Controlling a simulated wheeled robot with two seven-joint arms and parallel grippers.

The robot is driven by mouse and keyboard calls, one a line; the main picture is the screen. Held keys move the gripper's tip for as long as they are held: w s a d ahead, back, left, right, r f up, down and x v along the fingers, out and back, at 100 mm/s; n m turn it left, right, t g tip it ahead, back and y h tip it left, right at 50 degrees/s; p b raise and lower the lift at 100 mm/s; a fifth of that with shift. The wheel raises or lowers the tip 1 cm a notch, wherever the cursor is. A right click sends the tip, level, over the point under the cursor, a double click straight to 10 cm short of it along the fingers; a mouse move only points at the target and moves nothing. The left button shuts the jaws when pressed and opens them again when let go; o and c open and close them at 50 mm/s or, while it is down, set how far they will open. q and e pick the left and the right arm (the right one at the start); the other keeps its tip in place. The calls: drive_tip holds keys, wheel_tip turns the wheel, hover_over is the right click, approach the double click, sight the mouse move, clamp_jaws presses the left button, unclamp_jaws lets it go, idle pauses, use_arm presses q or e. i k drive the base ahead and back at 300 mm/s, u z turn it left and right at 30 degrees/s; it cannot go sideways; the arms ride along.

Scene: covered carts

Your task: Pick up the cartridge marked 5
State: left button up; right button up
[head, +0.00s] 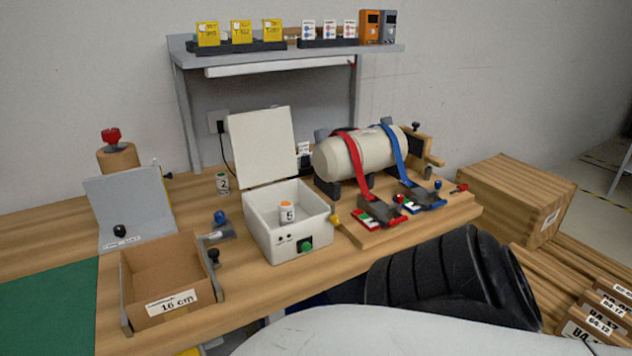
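The cartridge marked 5 (287,213) is a small white cylinder with an orange top. It stands upright inside the open white box (290,247), and its lower end is hidden by the box's front wall. The box's lid (261,148) is raised at the back. A second cartridge, marked 2 (222,184), has a dark green band and stands on the table behind and left of the box. Neither of my grippers is in view.
A cardboard tray (162,305) labelled 16 cm stands left of the box. A cream cylinder (365,150) strapped in red and blue is to the right. A shelf (290,50) spans the back. A wooden crate (512,195) is at far right.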

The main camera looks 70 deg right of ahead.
sight(286, 208)
drive_tip(key=u, duration=0.15)
drive_tip(key=k, duration=0.3)
drive_tip(key=z, duration=1.15)
